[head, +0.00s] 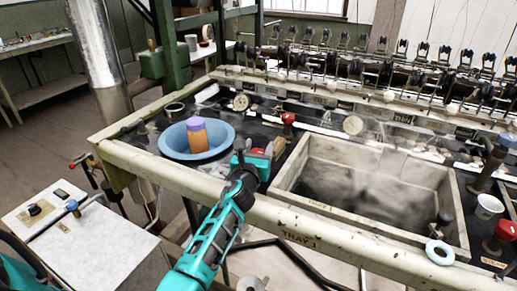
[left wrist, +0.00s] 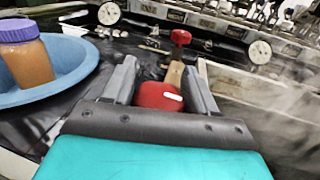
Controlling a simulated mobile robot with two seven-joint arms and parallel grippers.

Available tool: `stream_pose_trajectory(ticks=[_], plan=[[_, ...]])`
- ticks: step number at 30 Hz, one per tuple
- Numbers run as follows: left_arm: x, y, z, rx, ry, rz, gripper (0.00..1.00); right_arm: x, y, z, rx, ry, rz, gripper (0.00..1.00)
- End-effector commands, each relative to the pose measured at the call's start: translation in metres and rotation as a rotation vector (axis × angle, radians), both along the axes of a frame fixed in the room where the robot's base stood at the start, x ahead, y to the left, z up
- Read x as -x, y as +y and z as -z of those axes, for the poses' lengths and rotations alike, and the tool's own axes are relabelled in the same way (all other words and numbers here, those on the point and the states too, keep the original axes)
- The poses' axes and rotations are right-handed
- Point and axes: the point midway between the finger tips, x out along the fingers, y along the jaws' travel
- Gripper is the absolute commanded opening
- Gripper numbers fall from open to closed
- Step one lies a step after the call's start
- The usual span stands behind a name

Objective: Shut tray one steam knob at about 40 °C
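The tray one basin (head: 372,162) is a pale-rimmed trough of dark water with steam over it; "TRAY 1" is lettered on the front beam (head: 300,239). My left gripper (head: 260,157) is at the basin's left edge. In the left wrist view a red knob (left wrist: 158,97) sits between its two grey fingers (left wrist: 160,85) and fills the gap. A second red knob (head: 288,118) stands farther back, and also shows in the left wrist view (left wrist: 180,37). Dial gauges (head: 352,125) sit behind the basin; their readings are too small to tell. My right gripper is out of view.
A blue bowl (head: 170,141) with an orange, purple-lidded jar (head: 197,134) stands left of the gripper. Reeling gear (head: 390,75) runs along the back.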

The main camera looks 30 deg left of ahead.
Motion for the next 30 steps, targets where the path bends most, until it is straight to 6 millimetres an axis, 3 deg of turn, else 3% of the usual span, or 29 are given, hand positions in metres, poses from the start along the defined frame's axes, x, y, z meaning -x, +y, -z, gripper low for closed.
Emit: stream_pose_trajectory(ticks=[11,20,30], plan=[[0.000,0.000,0.000,0.000,0.000,0.000,0.22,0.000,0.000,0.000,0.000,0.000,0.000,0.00],[0.000,0.000,-0.001,-0.006,0.002,0.039,0.22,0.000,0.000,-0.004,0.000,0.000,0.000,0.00],[0.000,-0.002,0.000,-0.009,0.004,0.243,0.22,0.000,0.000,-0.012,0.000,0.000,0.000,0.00]])
